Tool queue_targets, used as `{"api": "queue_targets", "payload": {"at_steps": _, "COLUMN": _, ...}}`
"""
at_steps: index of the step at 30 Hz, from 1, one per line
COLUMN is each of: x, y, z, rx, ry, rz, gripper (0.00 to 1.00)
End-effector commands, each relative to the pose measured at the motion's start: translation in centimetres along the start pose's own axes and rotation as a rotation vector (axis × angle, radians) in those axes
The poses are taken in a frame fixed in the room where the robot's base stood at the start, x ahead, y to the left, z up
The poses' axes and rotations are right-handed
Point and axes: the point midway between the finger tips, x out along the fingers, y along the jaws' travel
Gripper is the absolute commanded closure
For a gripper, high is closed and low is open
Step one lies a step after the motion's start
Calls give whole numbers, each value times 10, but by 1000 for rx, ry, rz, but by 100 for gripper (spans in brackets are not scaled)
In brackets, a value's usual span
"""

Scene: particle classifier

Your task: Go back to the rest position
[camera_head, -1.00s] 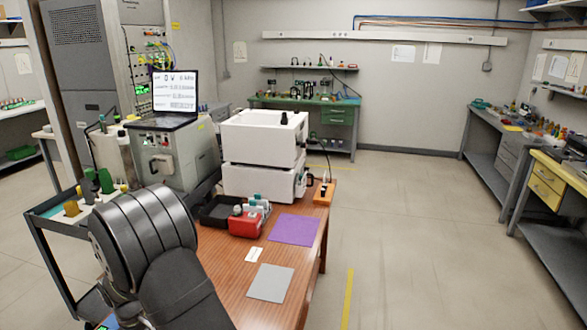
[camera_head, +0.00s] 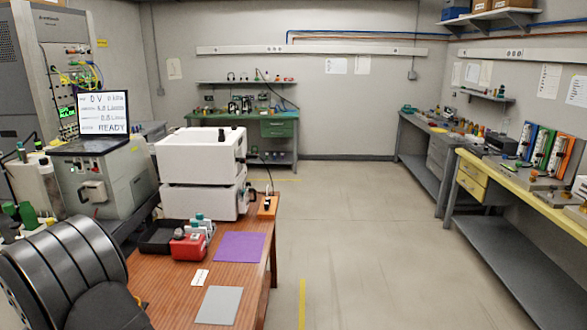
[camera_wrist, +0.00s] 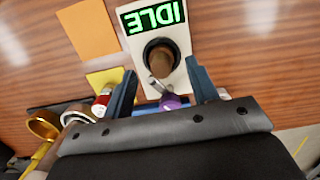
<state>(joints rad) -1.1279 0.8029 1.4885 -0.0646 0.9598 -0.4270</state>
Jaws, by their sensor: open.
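My gripper (camera_wrist: 160,66) shows in the wrist view with its two fingers apart and nothing held between them. Beyond the fingers is a pale device (camera_wrist: 155,40) with a brown-topped round part and a green display reading IDLE, upside down in the picture. A purple-capped item (camera_wrist: 172,101) shows low between the fingers, partly hidden by the gripper. I cannot tell how far below the fingers these things are. In the head view my dark arm fills the lower left corner, and the gripper is out of sight.
On the wooden table (camera_head: 165,303) are a white boxy machine (camera_head: 200,155), red container (camera_head: 188,248), black tray (camera_head: 158,238), purple mat (camera_head: 240,247) and grey mat (camera_head: 219,306). A laptop (camera_head: 103,112) reads READY. Orange sheet (camera_wrist: 87,30) and yellow sheet (camera_wrist: 104,80) lie near my gripper. Floor at right is clear.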

Motion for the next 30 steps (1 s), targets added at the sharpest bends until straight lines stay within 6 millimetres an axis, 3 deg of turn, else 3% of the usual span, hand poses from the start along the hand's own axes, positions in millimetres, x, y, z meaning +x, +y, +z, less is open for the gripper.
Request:
{"api": "queue_targets", "payload": {"at_steps": 5, "x": 27, "y": -1, "z": -2, "rx": -1, "ry": -5, "rz": -3, "gripper": 47}}
{"api": "queue_targets", "payload": {"at_steps": 6, "x": 24, "y": 0, "z": -4, "rx": 0, "ry": 1, "rz": 0, "gripper": 47}}
{"api": "queue_targets", "payload": {"at_steps": 23, "x": -93, "y": 0, "z": -4, "rx": 0, "ry": 3, "rz": 1, "gripper": 47}}
{"api": "queue_targets", "payload": {"at_steps": 30, "x": -42, "y": 0, "z": -3, "rx": 0, "ry": -4, "rz": -2, "gripper": 47}}
